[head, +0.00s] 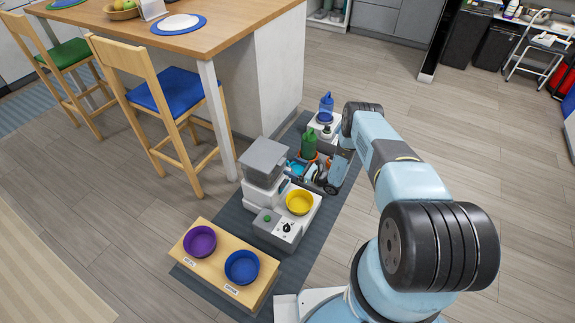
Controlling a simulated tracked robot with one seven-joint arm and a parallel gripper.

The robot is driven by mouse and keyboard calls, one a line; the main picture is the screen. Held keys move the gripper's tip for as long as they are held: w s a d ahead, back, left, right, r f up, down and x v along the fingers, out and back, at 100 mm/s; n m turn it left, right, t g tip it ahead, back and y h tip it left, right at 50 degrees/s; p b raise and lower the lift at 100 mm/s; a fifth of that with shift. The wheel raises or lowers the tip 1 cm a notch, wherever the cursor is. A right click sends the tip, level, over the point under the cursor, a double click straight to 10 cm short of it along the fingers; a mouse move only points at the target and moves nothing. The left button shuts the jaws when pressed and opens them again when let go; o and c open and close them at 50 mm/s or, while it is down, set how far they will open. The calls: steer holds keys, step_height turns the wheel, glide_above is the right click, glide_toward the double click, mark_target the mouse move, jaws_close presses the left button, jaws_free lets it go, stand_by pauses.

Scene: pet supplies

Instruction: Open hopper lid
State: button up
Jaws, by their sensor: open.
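The feeder stands on the grey-blue mat, with a pale hopper body and a grey hopper lid (265,158) on top. The lid looks closed. My gripper (310,174) is open, low and just right of the hopper, behind the yellow bowl. It is small in the head view and its fingertips are partly hidden. I see no contact with the lid, though the exact gap is unclear.
A wooden stand (218,274) with a purple bowl (200,241) and a blue bowl (242,267) is in front. A green bottle (309,145) and a blue bottle (326,105) stand behind. A table (215,40) and blue-seated chair (175,92) are left.

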steer(key=x, duration=0.4)
steer(key=shift+a, duration=0.1)
steer(key=c, duration=1.5)
steer(key=shift+d+f, duration=0.1)
steer(key=shift+d, duration=0.15)
